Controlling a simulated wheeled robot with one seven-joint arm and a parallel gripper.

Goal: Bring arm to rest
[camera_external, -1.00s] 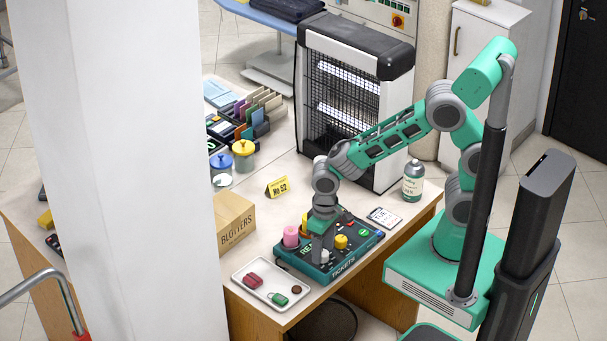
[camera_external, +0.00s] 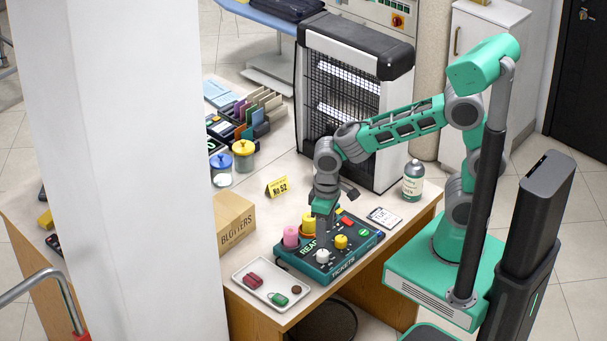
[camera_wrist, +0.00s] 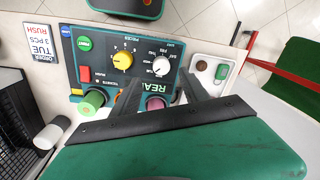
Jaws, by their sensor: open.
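My gripper (camera_external: 323,232) hangs fingers down over the green ticket machine (camera_external: 362,246) on the counter, just above its panel. Its fingers show apart with nothing between them in the wrist view (camera_wrist: 160,90). The machine's panel also shows in the wrist view (camera_wrist: 140,82), with a yellow dial (camera_wrist: 123,60) and a white dial (camera_wrist: 161,66). Part of its display is hidden behind my fingers. In the external view my arm is bent, reaching left from its base across the counter's front edge.
A white tray (camera_external: 262,264) with small items is in front left, and a cardboard box (camera_external: 234,222) is at left.

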